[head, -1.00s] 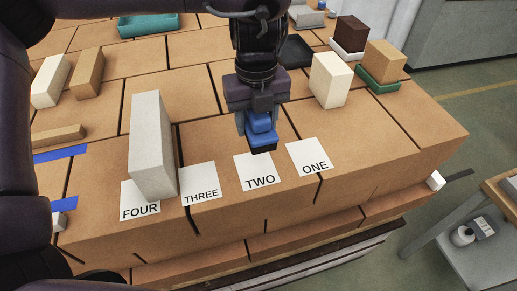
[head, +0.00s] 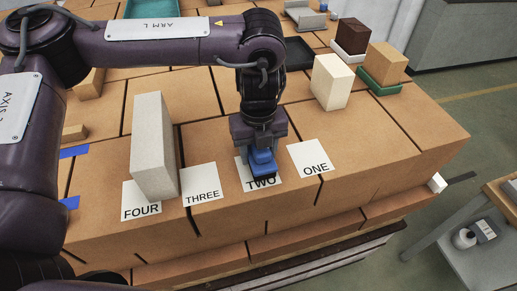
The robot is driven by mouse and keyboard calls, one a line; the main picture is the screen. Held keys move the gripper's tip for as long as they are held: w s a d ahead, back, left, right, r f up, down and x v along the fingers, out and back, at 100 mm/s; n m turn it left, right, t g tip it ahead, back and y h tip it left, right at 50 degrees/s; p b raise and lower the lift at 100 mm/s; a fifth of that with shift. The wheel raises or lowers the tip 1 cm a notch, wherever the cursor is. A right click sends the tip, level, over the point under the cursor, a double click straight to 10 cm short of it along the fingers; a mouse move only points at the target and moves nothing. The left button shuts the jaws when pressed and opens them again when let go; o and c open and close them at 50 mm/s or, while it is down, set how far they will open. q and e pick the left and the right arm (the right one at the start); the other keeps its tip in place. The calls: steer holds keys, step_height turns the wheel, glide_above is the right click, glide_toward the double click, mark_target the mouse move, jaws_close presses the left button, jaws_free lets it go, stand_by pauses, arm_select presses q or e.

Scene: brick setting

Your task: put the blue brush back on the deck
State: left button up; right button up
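The blue brush (head: 262,163) has a blue body and dark bristles underneath. It is at the card marked TWO (head: 246,178) on the brick deck (head: 218,222) and covers part of that card. My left gripper (head: 260,150) comes down from above with its fingers around the top of the brush, shut on it. I cannot tell whether the bristles touch the card. My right gripper is not in view.
A tall grey block (head: 152,148) stands behind card FOUR (head: 141,200). Cards THREE (head: 201,184) and ONE (head: 311,158) lie bare on either side of TWO. A cream block (head: 331,81), a tan block on a green tray (head: 383,83) and a dark tray (head: 297,54) stand farther back.

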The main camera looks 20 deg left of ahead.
arm_select(q)
steer(key=o, duration=0.9)
steer(key=shift+f, duration=0.15)
steer(key=shift+r, duration=0.35)
step_height(320, 180, up, 12)
steer(key=shift+f, duration=0.15)
